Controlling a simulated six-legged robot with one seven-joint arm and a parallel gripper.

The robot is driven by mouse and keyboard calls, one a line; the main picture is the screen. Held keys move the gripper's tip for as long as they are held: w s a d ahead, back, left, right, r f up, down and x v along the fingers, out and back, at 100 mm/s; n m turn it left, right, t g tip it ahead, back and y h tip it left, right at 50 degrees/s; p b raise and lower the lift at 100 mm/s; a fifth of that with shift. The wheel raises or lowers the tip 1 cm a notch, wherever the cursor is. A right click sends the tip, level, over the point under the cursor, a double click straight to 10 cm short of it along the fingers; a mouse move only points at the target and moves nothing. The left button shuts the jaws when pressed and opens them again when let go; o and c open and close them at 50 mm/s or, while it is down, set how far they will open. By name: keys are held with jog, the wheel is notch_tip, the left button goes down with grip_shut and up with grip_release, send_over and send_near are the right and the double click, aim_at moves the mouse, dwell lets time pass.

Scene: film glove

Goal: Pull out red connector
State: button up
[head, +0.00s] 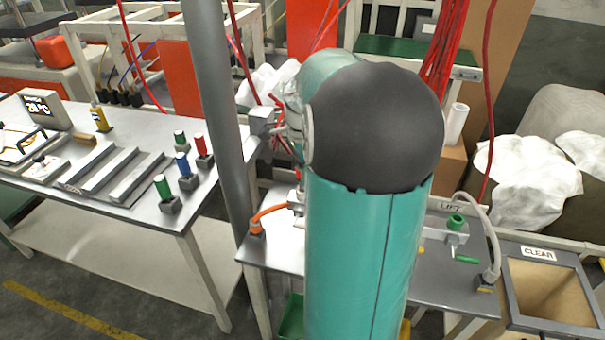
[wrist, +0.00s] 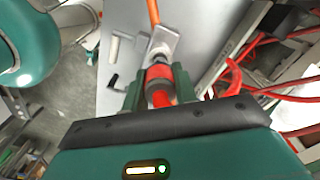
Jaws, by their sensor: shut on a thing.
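The red connector (wrist: 159,73) shows in the wrist view, next to a grey metal bracket (wrist: 166,38) on a grey panel. My gripper (wrist: 160,78) is shut on it, with one green finger on each side. An orange cable (wrist: 153,11) runs up from beyond the bracket. Whether the connector is still seated in the bracket cannot be told. In the head view, my teal and black arm hides the gripper and the connector. An orange cable (head: 268,210) with an orange plug (head: 257,226) shows left of the arm there.
A grey table (head: 130,215) at left holds several coloured connectors and metal bars. A grey pole (head: 215,110) stands close left of my arm. At right are a green handle (head: 466,259), a grey cable (head: 492,235) and a CLEAR bin (head: 515,262). Red cables (wrist: 265,88) hang at the wrist view's right.

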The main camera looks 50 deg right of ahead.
jog(key=shift+r, duration=1.15)
jog(key=shift+r, duration=1.5)
